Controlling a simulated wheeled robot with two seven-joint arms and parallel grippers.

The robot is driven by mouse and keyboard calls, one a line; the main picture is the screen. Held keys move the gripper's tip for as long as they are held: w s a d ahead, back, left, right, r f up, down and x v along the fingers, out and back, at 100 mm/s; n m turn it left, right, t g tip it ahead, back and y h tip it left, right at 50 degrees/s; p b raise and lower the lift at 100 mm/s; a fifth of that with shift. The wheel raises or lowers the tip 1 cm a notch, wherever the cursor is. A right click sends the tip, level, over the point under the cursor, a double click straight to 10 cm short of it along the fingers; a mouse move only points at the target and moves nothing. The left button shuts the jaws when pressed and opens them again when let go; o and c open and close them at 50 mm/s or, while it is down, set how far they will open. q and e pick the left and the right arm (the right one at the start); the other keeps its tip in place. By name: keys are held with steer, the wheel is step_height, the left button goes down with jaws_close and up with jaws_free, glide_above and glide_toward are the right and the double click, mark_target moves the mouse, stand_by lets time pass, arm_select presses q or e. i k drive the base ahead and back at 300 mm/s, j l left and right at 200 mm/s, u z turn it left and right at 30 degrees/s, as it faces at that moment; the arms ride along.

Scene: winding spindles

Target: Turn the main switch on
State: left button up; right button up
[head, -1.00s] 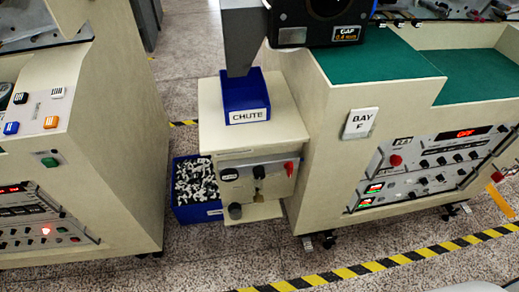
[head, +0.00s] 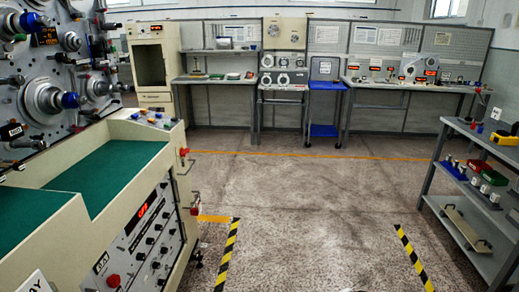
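Neither of my grippers shows in the head view. No part labelled as the main switch can be made out. The winding console (head: 150,130) stands at the left with a green top (head: 110,170). Its front panel (head: 140,240) carries a lit red display (head: 147,203), several black knobs and a red button (head: 113,281). A small red part (head: 184,152) sticks out at the console's right end, too small to identify. An orange-yellow piece (head: 213,219) shows low beside that end.
Workbenches (head: 400,82) with instruments line the far wall. A grey shelf rack (head: 470,165) with small bins stands at the right. Black-and-yellow floor tape (head: 228,255) runs beside the console, and another strip (head: 412,258) lies farther right. The middle floor is clear.

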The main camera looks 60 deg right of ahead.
mark_target(183, 152)
steer(key=z, duration=1.3)
steer(key=i+l+z, duration=0.3)
steer(key=i, duration=0.2)
steer(key=i+z, duration=0.4)
steer(key=i, duration=1.65)
steer(key=i+u, duration=0.3)
steer(key=i+l+u, duration=0.3)
steer(key=i, duration=0.15)
steer(key=i+l+u, duration=0.25)
steer(key=i+j, duration=0.05)
steer(key=i, duration=0.05)
